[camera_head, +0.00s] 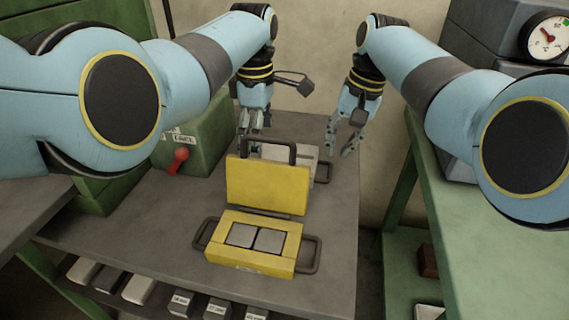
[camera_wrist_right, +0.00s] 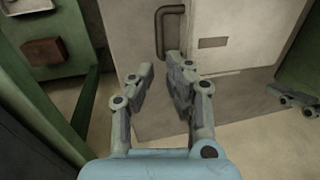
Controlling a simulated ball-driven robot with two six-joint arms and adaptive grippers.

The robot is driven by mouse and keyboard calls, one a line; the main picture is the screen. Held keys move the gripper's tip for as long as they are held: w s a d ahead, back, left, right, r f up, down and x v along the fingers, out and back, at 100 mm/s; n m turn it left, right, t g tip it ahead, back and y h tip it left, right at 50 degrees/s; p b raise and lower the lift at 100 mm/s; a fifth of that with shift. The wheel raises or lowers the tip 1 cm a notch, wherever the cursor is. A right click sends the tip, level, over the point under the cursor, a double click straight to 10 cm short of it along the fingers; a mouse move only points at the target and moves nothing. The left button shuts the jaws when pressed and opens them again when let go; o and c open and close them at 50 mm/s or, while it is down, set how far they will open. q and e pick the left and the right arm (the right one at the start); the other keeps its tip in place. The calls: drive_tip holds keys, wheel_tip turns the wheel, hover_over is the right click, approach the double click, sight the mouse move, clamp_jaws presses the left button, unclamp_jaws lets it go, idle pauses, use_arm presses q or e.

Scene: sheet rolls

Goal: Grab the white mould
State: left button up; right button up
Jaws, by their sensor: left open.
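The white mould (camera_head: 303,155) stands on the grey table behind the raised lid of the yellow mould, which hides much of it. A dark handle shows at its right side. In the right wrist view it is a large pale block (camera_wrist_right: 235,45) with a dark loop handle (camera_wrist_right: 170,32). My left gripper (camera_head: 252,142) is open behind the yellow lid, left of the white mould; its fingertips are partly hidden. My right gripper (camera_head: 341,144) is open and empty, right of the white mould and apart from it. Its fingers also show in the right wrist view (camera_wrist_right: 160,80).
The yellow mould (camera_head: 277,263) stands open in front, with two grey squares inside and side handles. A green machine (camera_head: 205,135) with a red lever is at the left. A green bench (camera_head: 490,240) is at the right. Grey blocks (camera_head: 138,289) lie on a shelf below.

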sight(331, 164)
use_arm(q)
drive_tip(key=shift+f, duration=2.4)
use_arm(e)
drive_tip(key=shift+a+f, duration=0.25)
drive_tip(key=shift+f, duration=0.95)
drive_tip(key=shift+a+f, duration=0.2)
drive_tip(key=shift+f, duration=0.95)
use_arm(q)
drive_tip(key=c, duration=0.4)
use_arm(e)
clamp_jaws()
use_arm(q)
drive_tip(key=c, duration=1.1)
drive_tip(key=shift+w+r, duration=0.1)
use_arm(e)
drive_tip(key=shift+w+r, duration=0.1)
drive_tip(key=shift+w, duration=0.05)
